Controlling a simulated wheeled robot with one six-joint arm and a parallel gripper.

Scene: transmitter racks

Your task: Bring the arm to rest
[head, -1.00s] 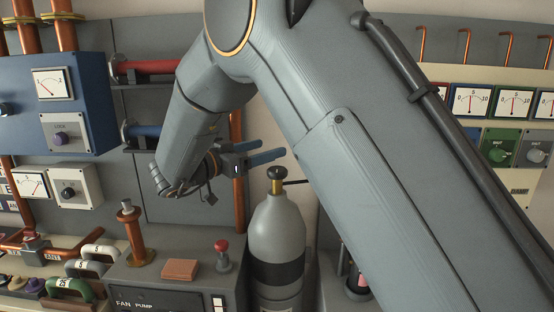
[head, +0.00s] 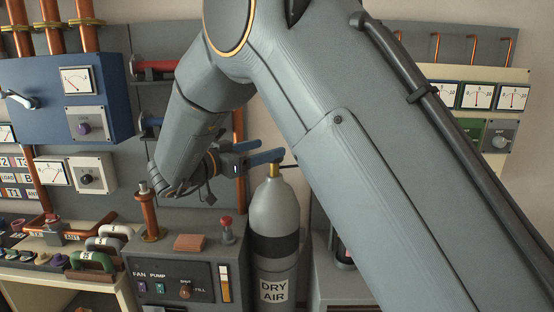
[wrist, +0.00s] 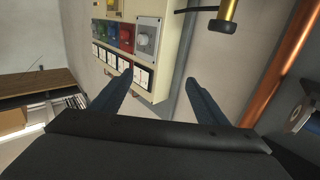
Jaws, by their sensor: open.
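My arm is bent in front of the head camera, with its forearm hanging down at the left. My gripper (head: 270,151) points right in the head view, its two blue fingers apart and nothing between them. It covers the top of the grey dry air cylinder (head: 275,208) from this viewpoint; whether they touch I cannot tell. In the wrist view the open fingers (wrist: 160,78) are empty, with a black-tipped brass piece (wrist: 226,17) beyond them at the top.
A blue cabinet (head: 50,108) and copper pipes stand at the left. A fan and pump panel (head: 171,281) is below the gripper. Several gauges (head: 477,96) line the right wall. Most of the right side is hidden behind my upper arm.

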